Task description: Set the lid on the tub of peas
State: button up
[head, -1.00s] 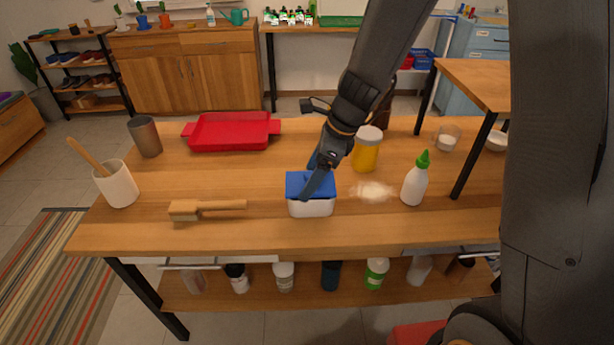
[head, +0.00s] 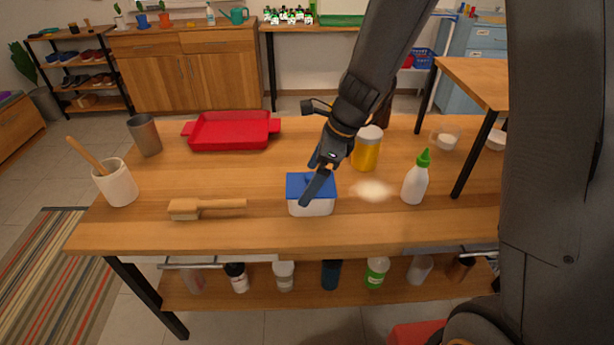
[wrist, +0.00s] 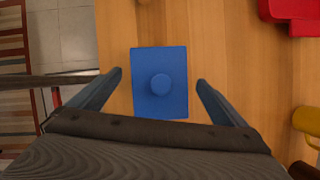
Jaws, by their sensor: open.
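The tub of peas (head: 311,208) is a white box on the near middle of the wooden table. Its contents are hidden. The blue lid (head: 297,184) lies on top of the tub and looks flat and level. In the wrist view the lid (wrist: 146,104) is a blue rectangle with a round knob in its middle. My gripper (head: 314,178) is open just above the lid. In the wrist view its two fingers (wrist: 158,80) stand apart on either side of the lid, with nothing between their tips that they touch.
A wooden brush (head: 205,207) lies left of the tub. A red tray (head: 232,132) is behind. Table between tray and brush is clear.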

jog(key=shift+r, duration=0.45)
jog(key=w+v, duration=0.1)
jog(key=v, duration=1)
jog(key=s+d+f+n+h, duration=0.2)
jog(key=s+d+n, duration=0.3)
jog(key=n, duration=0.5)
jog(key=s+d+f+n+h, duration=0.2)
jog(key=s+d+f+n, duration=0.2)
jog(key=s+n, duration=0.6)
jog(key=shift+d+f+n, duration=0.3)
jog(key=shift+d+n, duration=0.1)
jog(key=shift+d, duration=0.05)
jog(key=shift+s, duration=0.15)
